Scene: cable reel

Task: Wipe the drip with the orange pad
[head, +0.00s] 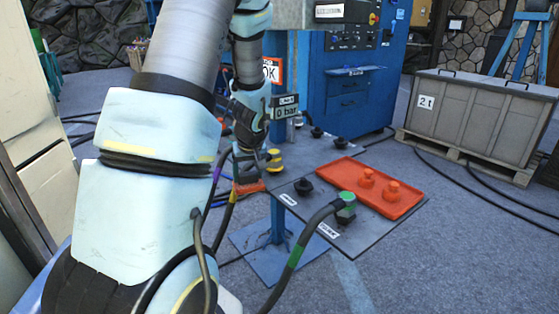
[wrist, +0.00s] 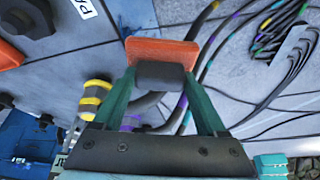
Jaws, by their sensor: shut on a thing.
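My gripper (wrist: 160,72) is shut on the orange pad (wrist: 160,50), held by its dark block between the two green fingers. In the head view the pad (head: 248,187) shows below my arm, at the left edge of the dark grey plate (head: 340,240). I cannot tell whether the pad touches the plate. In the wrist view the plate (wrist: 60,75) lies left of and beneath the pad. I cannot make out the drip in either view; the pad or my arm may hide it.
An orange tray (head: 371,187) with two orange caps stands on the plate. A black connector (head: 303,187) and a green-collared plug (head: 346,207) with a thick cable are nearby. A yellow-black connector (wrist: 95,98) is close to my gripper. Cables cross the floor. A grey crate (head: 480,115) stands right.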

